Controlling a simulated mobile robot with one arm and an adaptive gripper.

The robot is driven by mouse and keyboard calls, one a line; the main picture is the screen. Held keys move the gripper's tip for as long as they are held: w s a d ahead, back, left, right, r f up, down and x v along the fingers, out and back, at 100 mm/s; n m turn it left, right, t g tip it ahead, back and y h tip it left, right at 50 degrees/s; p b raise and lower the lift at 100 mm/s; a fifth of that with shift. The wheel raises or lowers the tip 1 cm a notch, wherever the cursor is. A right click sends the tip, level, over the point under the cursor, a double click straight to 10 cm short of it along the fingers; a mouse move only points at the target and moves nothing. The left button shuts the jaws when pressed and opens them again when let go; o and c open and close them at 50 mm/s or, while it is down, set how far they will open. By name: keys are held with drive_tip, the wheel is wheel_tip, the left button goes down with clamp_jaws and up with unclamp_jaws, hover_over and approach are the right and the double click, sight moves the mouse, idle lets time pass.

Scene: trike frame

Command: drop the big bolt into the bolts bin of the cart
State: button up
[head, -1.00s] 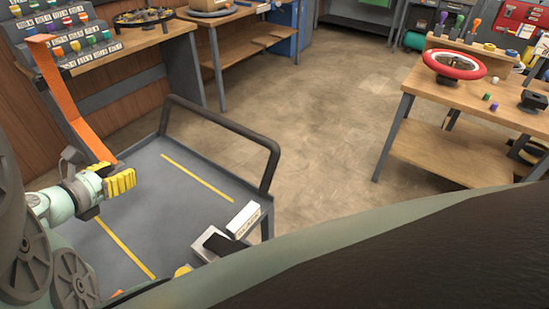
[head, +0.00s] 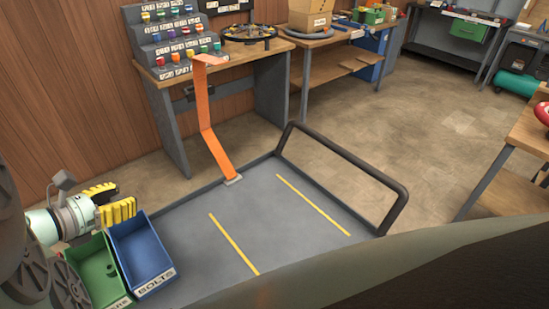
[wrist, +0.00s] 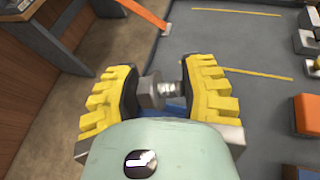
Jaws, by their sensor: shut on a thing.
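My gripper (head: 116,202) is at the left of the head view, its yellow fingers at the far edges of the bins in the picture. In the wrist view the fingers (wrist: 165,90) are shut on the big grey metal bolt (wrist: 153,91), its hex head towards the left finger. The bolt cannot be made out in the head view. The blue bolts bin (head: 156,285), labelled BOLTS, stands on the grey cart (head: 285,235). A bit of blue shows just below the bolt in the wrist view. The bin's visible inside looks empty.
A green bin (head: 91,262) stands directly left of the blue one. An orange strip (head: 208,130) rises from the cart's far edge towards the workbench. A dark rail (head: 345,165) bounds the cart's right end. The cart's middle is clear, with yellow lines.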

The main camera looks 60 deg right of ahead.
wheel_tip(320, 180, down, 5)
drive_tip(key=shift+s+d+r+b, duration=0.1)
drive_tip(key=shift+d+r+b, duration=0.1)
drive_tip(key=shift+b, duration=0.2)
drive_tip(key=o, duration=1.3)
drive_tip(key=shift+a, duration=0.1)
drive_tip(key=v, duration=1.2)
